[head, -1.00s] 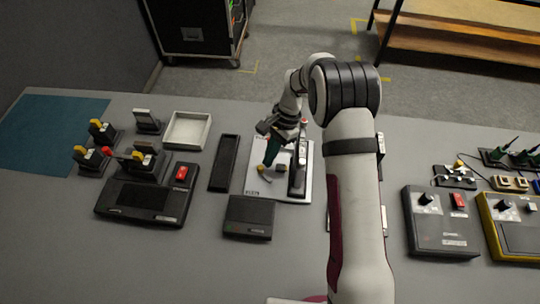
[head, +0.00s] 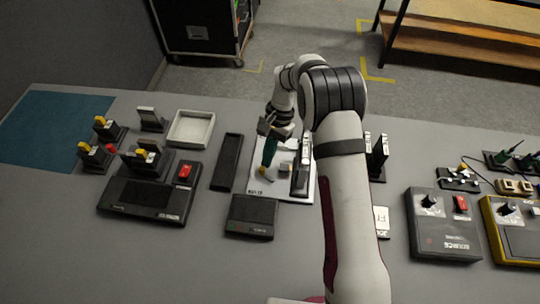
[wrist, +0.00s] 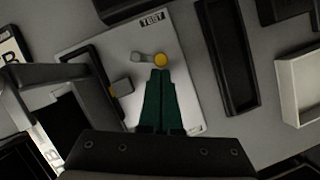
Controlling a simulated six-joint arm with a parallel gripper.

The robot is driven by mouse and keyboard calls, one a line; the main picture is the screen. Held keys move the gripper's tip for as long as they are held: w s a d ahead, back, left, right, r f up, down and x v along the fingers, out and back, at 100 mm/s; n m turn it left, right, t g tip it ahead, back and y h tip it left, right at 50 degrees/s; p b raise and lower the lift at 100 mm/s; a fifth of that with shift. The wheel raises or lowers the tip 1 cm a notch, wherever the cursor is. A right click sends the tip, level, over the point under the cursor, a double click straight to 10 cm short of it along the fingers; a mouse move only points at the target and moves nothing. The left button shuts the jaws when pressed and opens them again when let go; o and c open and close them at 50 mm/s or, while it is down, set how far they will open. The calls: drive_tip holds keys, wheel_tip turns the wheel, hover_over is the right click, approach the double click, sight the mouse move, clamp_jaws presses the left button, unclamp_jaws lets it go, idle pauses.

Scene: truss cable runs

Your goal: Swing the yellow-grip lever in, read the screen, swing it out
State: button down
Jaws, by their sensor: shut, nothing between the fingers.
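The yellow-grip lever (wrist: 160,60) is a short grey arm with a round yellow knob, on a pale plate (wrist: 191,108) marked TEST in the wrist view. The yellow knob also shows in the head view (head: 263,171), just below my fingers. My gripper (wrist: 160,73) has green fingers, shut and empty, with the tips right beside the knob; I cannot tell whether they touch it. A black upright holder (head: 301,168) stands on the plate's right side. I cannot make out a lit screen or reading.
A flat black box (head: 251,216) lies in front of the plate. A long black tray (head: 227,162) and a white tray (head: 190,129) are to the left. A black console (head: 147,199) with a red switch is farther left. A grey source box (head: 442,225) is right of my arm.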

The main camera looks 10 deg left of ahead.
drive_tip(key=n, duration=0.2)
drive_tip(key=s+a+n+h, duration=0.1)
drive_tip(key=n+h, duration=0.1)
drive_tip(key=n, duration=0.1)
drive_tip(key=shift+s+a+n, duration=0.2)
drive_tip(key=shift+a+n, duration=0.1)
drive_tip(key=shift+a, duration=0.1)
drive_tip(key=n, duration=0.1)
drive_tip(key=s+n+h, duration=0.1)
drive_tip(key=n, duration=0.1)
drive_tip(key=s+a+n, duration=0.1)
drive_tip(key=n, duration=0.1)
drive_tip(key=shift+h, duration=0.4)
drive_tip(key=shift+w, duration=0.1)
drive_tip(key=shift+d, duration=0.2)
drive_tip(key=shift+d, duration=0.7)
drive_tip(key=shift+w, duration=0.1)
drive_tip(key=v, duration=1)
